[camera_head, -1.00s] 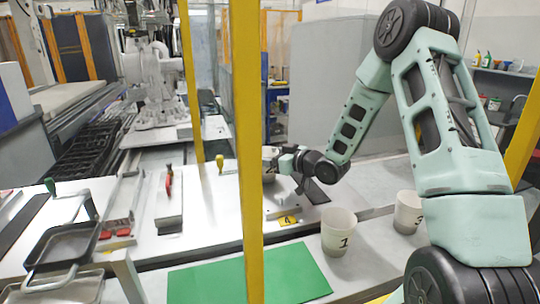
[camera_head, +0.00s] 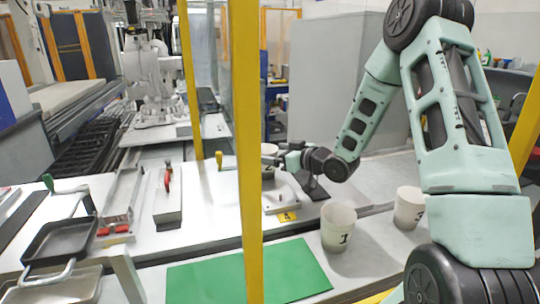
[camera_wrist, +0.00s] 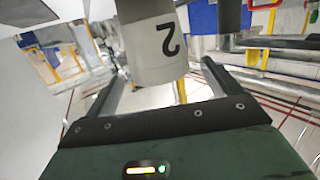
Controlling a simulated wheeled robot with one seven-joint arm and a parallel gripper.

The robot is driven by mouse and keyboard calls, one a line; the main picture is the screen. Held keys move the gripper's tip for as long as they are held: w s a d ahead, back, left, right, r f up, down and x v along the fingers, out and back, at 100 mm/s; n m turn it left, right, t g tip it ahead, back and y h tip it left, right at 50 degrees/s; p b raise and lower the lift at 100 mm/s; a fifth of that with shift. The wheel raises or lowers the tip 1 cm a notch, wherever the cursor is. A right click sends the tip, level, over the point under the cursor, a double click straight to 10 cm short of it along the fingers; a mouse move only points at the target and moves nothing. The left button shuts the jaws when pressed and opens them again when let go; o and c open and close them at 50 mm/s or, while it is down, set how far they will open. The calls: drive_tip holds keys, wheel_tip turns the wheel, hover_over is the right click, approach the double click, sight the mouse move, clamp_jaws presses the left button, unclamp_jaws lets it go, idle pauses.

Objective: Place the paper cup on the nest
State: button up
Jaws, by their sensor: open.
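A paper cup (camera_wrist: 143,45) marked 2 fills the top middle of the wrist view, its number upside down there. My gripper (camera_wrist: 163,72) is open, with one finger on each side of the cup; I cannot tell whether they touch it. In the head view, my gripper (camera_head: 277,160) is over the back of the worktable, partly behind the yellow post. A pale bit of a cup (camera_head: 269,149) shows beside it. A light metal plate (camera_head: 281,203) with a yellow label 4 lies below the gripper; I cannot tell if it is the nest.
A cup (camera_head: 338,227) marked 1 and another cup (camera_head: 409,208) stand upright at the front right. A green mat (camera_head: 215,284) lies at the front. A yellow post (camera_head: 247,150) blocks part of the view. A red-handled clamp (camera_head: 168,182) and metal pans (camera_head: 62,243) are at left.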

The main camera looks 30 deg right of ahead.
drive_tip(key=b+v, duration=0.2)
drive_tip(key=v, duration=0.7)
drive_tip(key=shift+s, duration=0.25)
drive_tip(key=shift+d, duration=0.1)
drive_tip(key=shift+f, duration=0.1)
